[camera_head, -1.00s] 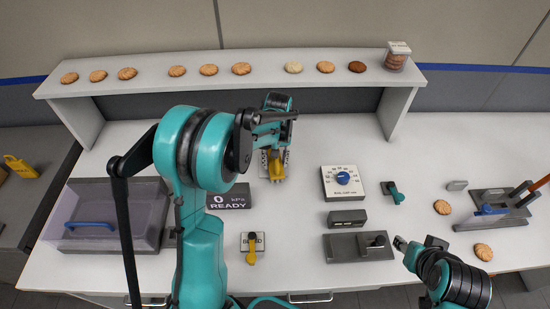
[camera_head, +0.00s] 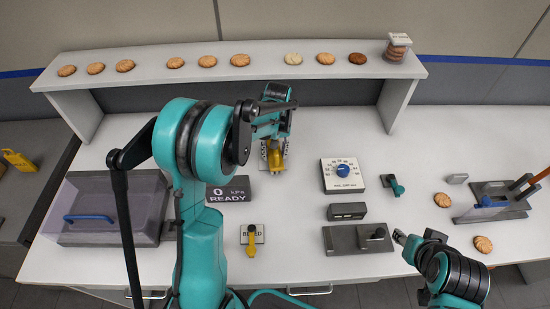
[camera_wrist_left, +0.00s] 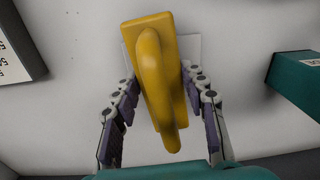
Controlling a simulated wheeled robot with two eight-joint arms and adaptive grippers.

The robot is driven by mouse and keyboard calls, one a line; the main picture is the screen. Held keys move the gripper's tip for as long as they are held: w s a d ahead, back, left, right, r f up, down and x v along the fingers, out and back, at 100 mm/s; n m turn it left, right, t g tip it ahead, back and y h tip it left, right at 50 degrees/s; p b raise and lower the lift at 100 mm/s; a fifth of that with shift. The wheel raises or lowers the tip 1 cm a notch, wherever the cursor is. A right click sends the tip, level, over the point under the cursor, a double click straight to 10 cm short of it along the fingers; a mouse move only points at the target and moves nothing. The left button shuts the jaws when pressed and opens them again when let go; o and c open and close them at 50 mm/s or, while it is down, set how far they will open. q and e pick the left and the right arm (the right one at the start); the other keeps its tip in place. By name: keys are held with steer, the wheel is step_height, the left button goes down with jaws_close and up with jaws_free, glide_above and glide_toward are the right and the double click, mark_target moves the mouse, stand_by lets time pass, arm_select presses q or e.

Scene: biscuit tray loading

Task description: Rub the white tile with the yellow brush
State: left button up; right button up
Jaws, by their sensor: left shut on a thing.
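The yellow brush (camera_wrist_left: 155,70) is held between the two fingers of my left gripper (camera_wrist_left: 160,88), which is shut on it. In the head view the brush (camera_head: 275,160) is low over the white worktop, partly hidden by my left arm. The white tile (camera_wrist_left: 190,47) shows as a pale square behind and beside the brush in the left wrist view, mostly covered by it. I cannot tell whether brush and tile touch. My right gripper (camera_head: 400,238) is at the lower right, away from the brush; its finger opening is too small to read.
A READY display (camera_head: 229,190) and a yellow-handled valve (camera_head: 252,240) are left of centre. A dial box (camera_head: 342,188) and a grey block (camera_head: 347,211) are to the right. A shelf (camera_head: 225,83) with several biscuits runs behind. A lidded clear bin (camera_head: 85,230) is at left.

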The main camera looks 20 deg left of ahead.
arm_select(q)
steer(key=shift+w+a+f, duration=0.1)
steer(key=shift+w+a, duration=0.2)
steer(key=shift+w, duration=0.35)
steer(key=shift+w+a+r, duration=0.1)
steer(key=shift+w+a, duration=0.2)
steer(key=shift+w, duration=0.3)
steer(key=shift+w+a+f, duration=0.1)
steer(key=shift+w+a, duration=0.2)
steer(key=shift+w, duration=0.35)
steer(key=shift+w+a+r+p, duration=0.1)
steer(key=shift+r+p, duration=0.25)
steer(key=shift+r, duration=0.3)
steer(key=shift+r+p, duration=1.45)
steer(key=shift+r, duration=0.9)
steer(key=shift+r, duration=0.1)
steer(key=shift+r+p, duration=1)
steer(key=shift+r, duration=0.45)
steer(key=shift+f, duration=0.15)
steer(key=shift+c, duration=0.2)
